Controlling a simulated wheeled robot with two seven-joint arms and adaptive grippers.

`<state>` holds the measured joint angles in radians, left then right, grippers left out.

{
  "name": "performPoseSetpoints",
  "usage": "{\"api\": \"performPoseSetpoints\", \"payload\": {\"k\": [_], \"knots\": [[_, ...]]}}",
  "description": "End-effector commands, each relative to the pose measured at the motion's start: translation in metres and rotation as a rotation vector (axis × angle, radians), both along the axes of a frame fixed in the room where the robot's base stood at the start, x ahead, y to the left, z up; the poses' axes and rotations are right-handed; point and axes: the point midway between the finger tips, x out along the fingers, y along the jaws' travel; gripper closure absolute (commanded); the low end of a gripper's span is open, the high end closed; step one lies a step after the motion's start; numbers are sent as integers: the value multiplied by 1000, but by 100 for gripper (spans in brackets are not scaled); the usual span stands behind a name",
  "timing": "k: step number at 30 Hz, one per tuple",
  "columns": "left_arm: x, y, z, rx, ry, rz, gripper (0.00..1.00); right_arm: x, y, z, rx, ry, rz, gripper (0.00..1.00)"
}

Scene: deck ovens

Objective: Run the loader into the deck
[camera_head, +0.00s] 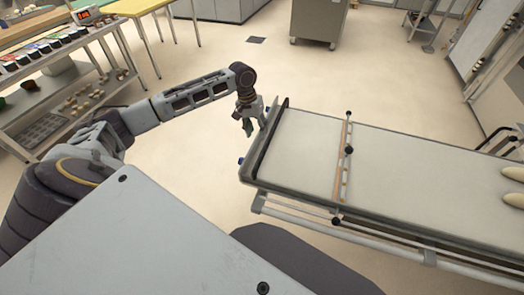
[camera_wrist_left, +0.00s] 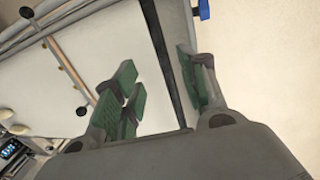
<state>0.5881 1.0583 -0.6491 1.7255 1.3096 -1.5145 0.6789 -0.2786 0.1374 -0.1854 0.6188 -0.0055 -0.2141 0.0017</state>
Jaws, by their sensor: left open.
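The loader (camera_head: 400,165) is a long, pale flat bed on a metal frame, reaching from the middle to the right edge of the head view. A dark bar (camera_head: 270,143) crosses its near-left end. My left gripper (camera_head: 250,122) is beside the upper end of this bar. In the left wrist view the gripper (camera_wrist_left: 160,85) is open, with green-padded fingers either side of the dark bar (camera_wrist_left: 166,60); contact cannot be told. Pale loaves (camera_head: 513,184) lie at the loader's right end. The deck cannot be made out. My right gripper is out of view.
A wooden crossbar with black knobs (camera_head: 342,160) spans the loader. A shelf rack with small goods (camera_head: 75,100) and a yellow table (camera_head: 135,8) stand at left. A steel cabinet (camera_head: 318,18) stands at the back. Open floor (camera_head: 330,75) lies behind the loader.

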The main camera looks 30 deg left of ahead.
Motion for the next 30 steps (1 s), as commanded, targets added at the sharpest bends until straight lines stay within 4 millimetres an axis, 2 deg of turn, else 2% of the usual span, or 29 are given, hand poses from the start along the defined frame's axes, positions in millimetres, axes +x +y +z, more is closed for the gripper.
{"api": "performPoseSetpoints", "payload": {"k": [21,30], "knots": [[4,-18,-92,1,0,0,58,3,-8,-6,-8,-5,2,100],[5,-22,-114,0,-1,0,58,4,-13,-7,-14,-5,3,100]]}}
